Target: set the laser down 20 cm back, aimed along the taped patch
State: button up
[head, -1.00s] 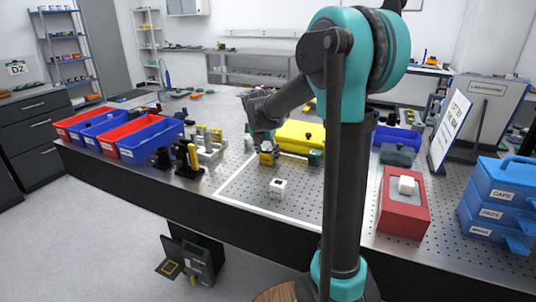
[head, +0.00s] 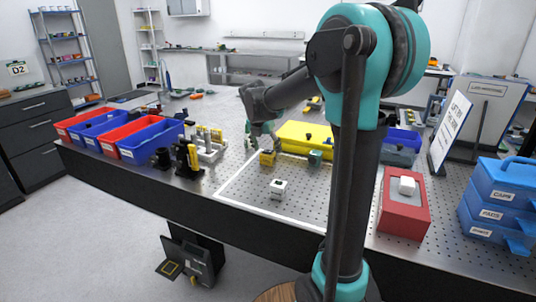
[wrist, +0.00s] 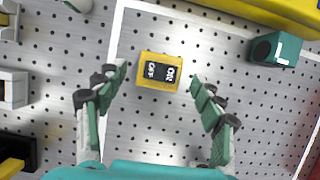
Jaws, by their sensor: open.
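A small yellow block (head: 267,158) with black labelled panels stands on the perforated table, just inside the left line of the white-taped patch (head: 262,205). It shows upright between my fingers in the wrist view (wrist: 160,71). My gripper (head: 262,138) is open above it, with clear gaps on both sides and nothing held. A teal block with a dark round end (wrist: 275,49) stands to the right; it also shows in the head view (head: 315,157). I cannot tell for sure which of these is the laser. A white cube (head: 278,189) stands nearer inside the patch.
A long yellow case (head: 305,139) lies behind the blocks. Red and blue bins (head: 150,140) and several mounts (head: 208,146) stand left. A red box (head: 403,215) and blue drawers (head: 497,213) stand right. The patch's near part is mostly bare.

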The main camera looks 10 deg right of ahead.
jog(key=v, duration=0.8)
